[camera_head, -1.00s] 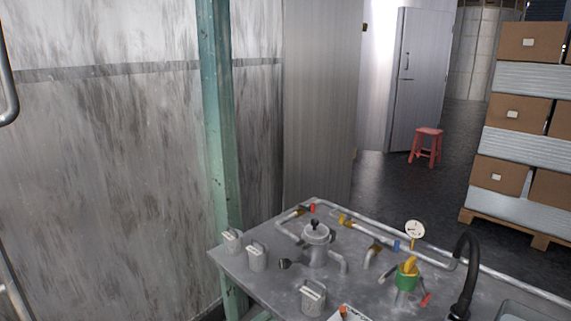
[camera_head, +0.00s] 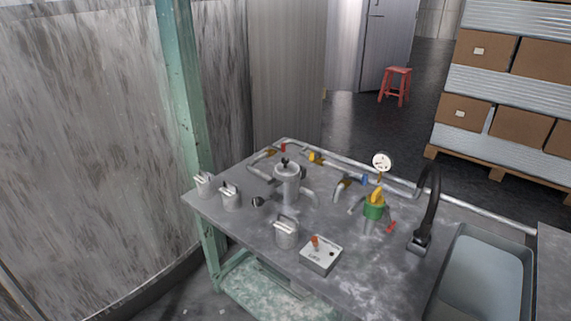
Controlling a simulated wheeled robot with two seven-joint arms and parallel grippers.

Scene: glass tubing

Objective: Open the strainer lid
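The strainer appears to be the grey upright metal vessel (camera_head: 288,187) near the back left of the metal table. Its round lid (camera_head: 287,169) sits on top, with a small dark knob or clamp on it. The lid looks closed. Pipe stubs join the vessel on both sides. Neither of my grippers shows in the head view.
The metal table (camera_head: 353,248) carries several grey canisters, one of them at the front (camera_head: 286,232), a switch box (camera_head: 321,255), a green-and-yellow valve (camera_head: 375,206), a gauge (camera_head: 382,161) and a black faucet (camera_head: 428,210). A sink (camera_head: 480,285) lies right. A green post (camera_head: 178,85) stands left.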

